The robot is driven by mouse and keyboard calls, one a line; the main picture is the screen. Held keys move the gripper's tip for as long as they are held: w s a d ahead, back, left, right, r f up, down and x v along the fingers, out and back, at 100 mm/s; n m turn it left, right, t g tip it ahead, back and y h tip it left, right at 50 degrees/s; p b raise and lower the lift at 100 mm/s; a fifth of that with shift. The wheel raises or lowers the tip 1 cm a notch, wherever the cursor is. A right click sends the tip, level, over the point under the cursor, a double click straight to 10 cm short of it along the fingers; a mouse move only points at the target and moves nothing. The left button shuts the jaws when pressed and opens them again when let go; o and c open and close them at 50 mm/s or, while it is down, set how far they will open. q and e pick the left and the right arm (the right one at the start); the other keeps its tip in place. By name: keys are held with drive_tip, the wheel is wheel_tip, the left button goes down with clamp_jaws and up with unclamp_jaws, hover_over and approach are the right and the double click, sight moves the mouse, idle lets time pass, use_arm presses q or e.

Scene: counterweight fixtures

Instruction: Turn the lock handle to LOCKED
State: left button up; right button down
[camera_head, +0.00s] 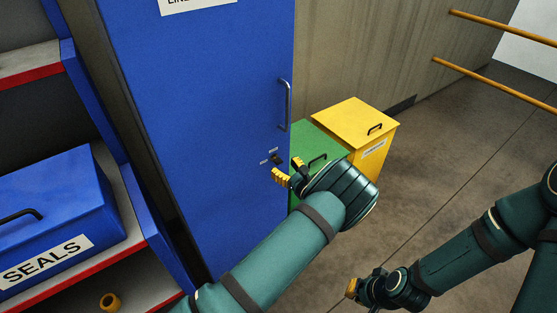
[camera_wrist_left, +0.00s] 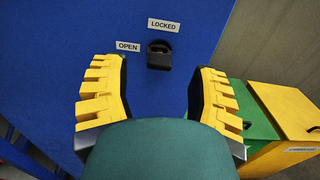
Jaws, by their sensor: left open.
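The small black lock handle (camera_head: 277,158) sits on the blue cabinet door (camera_head: 215,120), below and left of the pull bar. In the left wrist view the lock handle (camera_wrist_left: 160,56) shows close up, with an OPEN label (camera_wrist_left: 128,46) to its left and a LOCKED label (camera_wrist_left: 163,25) above it. Which label it points to is hard to tell. My left gripper (camera_head: 289,169) is open and empty, in front of the door near the handle. In the wrist view its yellow fingers (camera_wrist_left: 160,76) lie either side of the handle, apart from it. My right gripper (camera_head: 355,289) is low, away from the door.
A green bin (camera_head: 325,148) and a yellow bin (camera_head: 350,115) stand right of the cabinet. A shelf on the left holds a blue SEALS box (camera_head: 55,215) and a small orange ring (camera_head: 110,301). Orange rails (camera_head: 490,78) run at upper right. The floor right is clear.

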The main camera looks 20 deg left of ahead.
sight(280, 163)
use_arm(q)
drive_tip(key=shift+x, duration=2.05)
drive_tip(key=shift+o, duration=0.2)
clamp_jaws()
